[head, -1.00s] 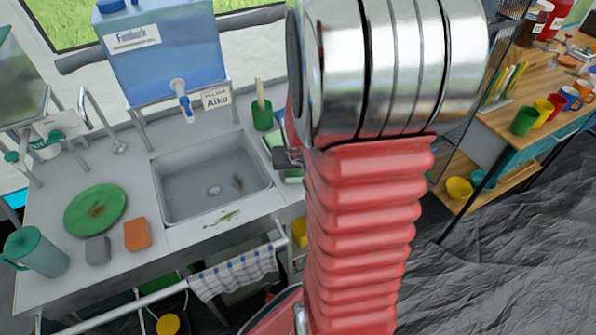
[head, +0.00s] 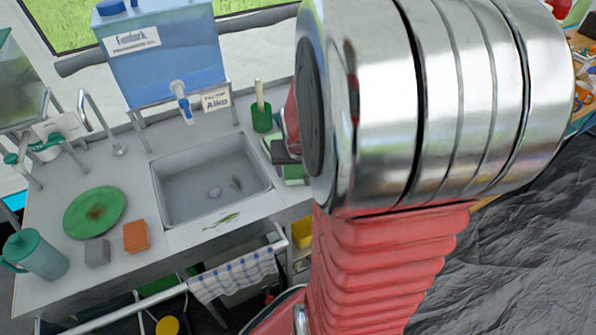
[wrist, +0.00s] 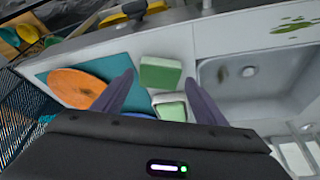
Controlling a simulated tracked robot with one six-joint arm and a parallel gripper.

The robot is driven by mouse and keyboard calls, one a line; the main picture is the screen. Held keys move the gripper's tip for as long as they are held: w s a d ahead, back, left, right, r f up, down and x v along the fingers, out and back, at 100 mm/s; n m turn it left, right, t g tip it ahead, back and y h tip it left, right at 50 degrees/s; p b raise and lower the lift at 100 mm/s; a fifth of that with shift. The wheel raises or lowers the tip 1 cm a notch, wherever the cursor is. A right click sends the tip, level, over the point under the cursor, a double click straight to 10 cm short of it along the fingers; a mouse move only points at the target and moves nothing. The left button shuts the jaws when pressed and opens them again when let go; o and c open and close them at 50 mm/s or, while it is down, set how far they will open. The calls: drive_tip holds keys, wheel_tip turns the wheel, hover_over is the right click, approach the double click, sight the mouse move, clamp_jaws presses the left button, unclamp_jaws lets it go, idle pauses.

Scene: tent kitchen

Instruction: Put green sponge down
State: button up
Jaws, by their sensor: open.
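A green sponge-like block (wrist: 160,73) sits on the pale counter beside the sink in the wrist view. In the head view a green block (head: 293,173) shows just right of the sink, partly behind my arm. My gripper (wrist: 159,78) is open, with one dark finger on each side of the near part of the block and gaps between. A second green block with a pale rim (wrist: 172,107) lies close by, lower in the wrist view. I cannot tell for certain which of the two is the task's sponge. My arm hides much of this area in the head view.
The sink (head: 212,182) lies left of the blocks in the head view. A green cup (head: 262,120) stands behind them. An orange plate (wrist: 80,86) on a teal surface is left in the wrist view. A green plate (head: 95,212) and orange sponge (head: 136,236) are farther left.

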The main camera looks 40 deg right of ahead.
drive_tip(key=v, duration=0.7)
drive_tip(key=shift+r, duration=0.15)
idle(0.5)
drive_tip(key=s+a+r+n+y, duration=0.1)
drive_tip(key=s+a+r+n, duration=0.1)
drive_tip(key=a, duration=0.6)
drive_tip(key=s+a+r+n+t+y, duration=0.1)
drive_tip(key=a+r+n, duration=0.2)
drive_tip(key=a, duration=0.4)
drive_tip(key=s+a+r+n+t, duration=0.1)
drive_tip(key=a+r, duration=0.3)
drive_tip(key=a, duration=0.4)
drive_tip(key=shift+s+a+r+n+y, duration=0.3)
drive_tip(key=shift+s+n+y, duration=0.1)
drive_tip(key=shift+s+n, duration=0.45)
drive_tip(key=shift+c, duration=0.2)
